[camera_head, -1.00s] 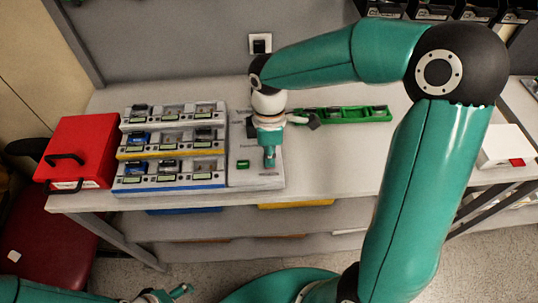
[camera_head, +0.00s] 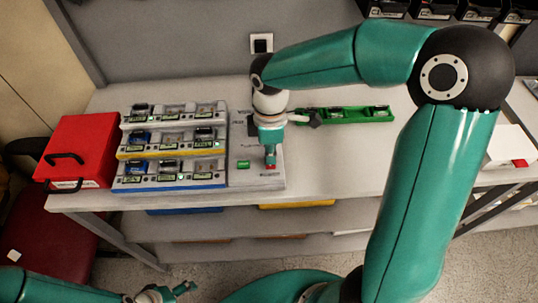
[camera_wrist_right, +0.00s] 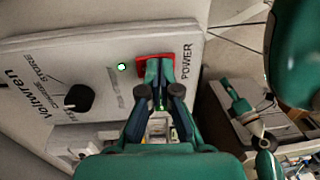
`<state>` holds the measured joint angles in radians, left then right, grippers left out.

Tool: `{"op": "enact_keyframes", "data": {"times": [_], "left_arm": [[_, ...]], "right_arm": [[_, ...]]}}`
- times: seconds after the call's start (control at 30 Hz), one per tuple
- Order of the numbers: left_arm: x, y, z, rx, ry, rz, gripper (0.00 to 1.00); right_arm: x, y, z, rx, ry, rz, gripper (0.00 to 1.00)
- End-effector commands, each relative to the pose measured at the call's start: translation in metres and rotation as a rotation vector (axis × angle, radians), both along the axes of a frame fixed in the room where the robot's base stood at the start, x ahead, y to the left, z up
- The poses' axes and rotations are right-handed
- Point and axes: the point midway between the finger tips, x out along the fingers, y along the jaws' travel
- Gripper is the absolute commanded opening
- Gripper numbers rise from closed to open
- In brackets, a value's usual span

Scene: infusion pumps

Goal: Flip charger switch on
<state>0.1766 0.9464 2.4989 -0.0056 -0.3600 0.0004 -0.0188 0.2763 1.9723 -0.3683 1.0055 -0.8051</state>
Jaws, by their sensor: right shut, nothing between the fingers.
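The charger's control panel (camera_head: 257,180) is the light grey right end of the charger on the bench. It carries a red switch (camera_head: 271,167) marked POWER, which also shows in the wrist view (camera_wrist_right: 143,58). Beside the switch a small green lamp (camera_wrist_right: 122,68) is lit. My right gripper (camera_head: 270,161) is shut and empty, pointing down at the switch. In the wrist view its fingertips (camera_wrist_right: 159,68) overlap the switch's edge; I cannot tell if they touch. My left gripper (camera_head: 180,291) is at the bottom left, away from the bench; its jaw state is unclear.
Rows of charging bays (camera_head: 172,150) hold several small devices left of the panel. A black knob (camera_wrist_right: 78,97) sits on the panel. A red case (camera_head: 80,150) stands at the left end, a green holder (camera_head: 345,114) behind on the right. The bench right of the panel is clear.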

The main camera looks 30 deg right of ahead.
Motion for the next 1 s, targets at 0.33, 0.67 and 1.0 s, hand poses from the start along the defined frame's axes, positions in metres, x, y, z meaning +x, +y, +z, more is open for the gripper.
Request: {"op": "enact_keyframes", "data": {"times": [0.33, 0.67, 1.0], "left_arm": [[0.0, 0.0, 0.004, 0.0, 0.0, 0.0, 0.83], [0.0, 0.0, 0.012, 0.0, 0.0, 0.0, 0.83], [0.0, 0.0, 0.031, 0.0, 0.0, 0.0, 0.83]], "right_arm": [[0.007, -0.003, 0.003, 0.0, 0.0, 0.002, 0.0], [0.007, -0.002, 0.012, 0.0, 0.0, 0.003, 0.0], [0.005, 0.002, 0.063, 0.0, -0.008, 0.005, 0.0]]}}
